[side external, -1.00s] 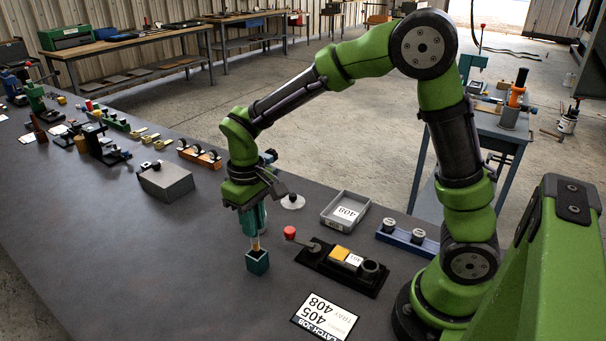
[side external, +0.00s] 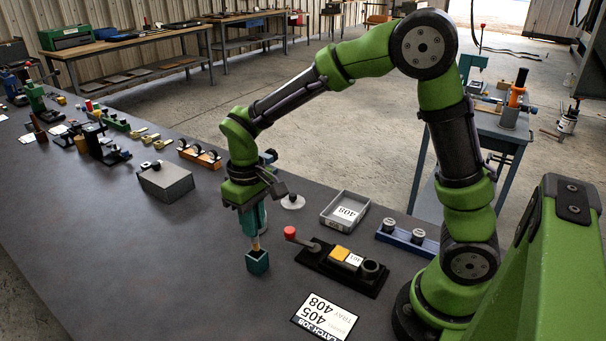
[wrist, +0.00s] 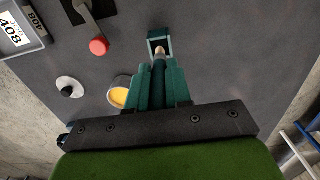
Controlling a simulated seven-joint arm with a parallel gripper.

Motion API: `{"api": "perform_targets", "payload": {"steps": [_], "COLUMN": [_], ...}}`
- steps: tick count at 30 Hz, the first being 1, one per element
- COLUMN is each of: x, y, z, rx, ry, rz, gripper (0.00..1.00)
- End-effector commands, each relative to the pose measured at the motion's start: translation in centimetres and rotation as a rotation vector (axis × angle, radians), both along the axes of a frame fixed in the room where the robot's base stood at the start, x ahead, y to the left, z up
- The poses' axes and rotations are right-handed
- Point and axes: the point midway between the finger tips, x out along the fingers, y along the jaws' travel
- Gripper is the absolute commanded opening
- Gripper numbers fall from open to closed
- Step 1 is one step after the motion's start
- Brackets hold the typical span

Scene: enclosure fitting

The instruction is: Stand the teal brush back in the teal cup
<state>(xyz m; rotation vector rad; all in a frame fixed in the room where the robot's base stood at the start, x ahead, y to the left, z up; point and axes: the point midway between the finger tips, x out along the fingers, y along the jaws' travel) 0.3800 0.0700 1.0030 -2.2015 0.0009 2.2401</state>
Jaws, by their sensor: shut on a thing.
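The teal cup (side external: 257,262) is a small square holder standing on the dark table, below my gripper; it also shows in the wrist view (wrist: 158,34). My gripper (side external: 253,233) points down over the cup, its teal fingers shut on the teal brush (wrist: 159,66). The brush's pale lower end (side external: 256,246) hangs at the cup's mouth. I cannot tell whether the tip is inside the cup or just above it. Most of the brush's handle is hidden between the fingers.
Right of the cup is a black fixture (side external: 342,267) with a red-knobbed lever (side external: 290,232). A grey tray (side external: 345,211) marked 408 and a blue rack (side external: 407,239) stand behind it. A grey box (side external: 166,182) is to the left. The table left of the cup is clear.

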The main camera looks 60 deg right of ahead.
Motion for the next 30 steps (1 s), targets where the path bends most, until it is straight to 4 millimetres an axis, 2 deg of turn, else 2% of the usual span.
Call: {"api": "perform_targets", "payload": {"steps": [30], "x": [0.0], "y": [0.0], "z": [-2.5], "rx": [0.000], "ry": [0.001], "rz": [0.000], "gripper": [0.00]}}
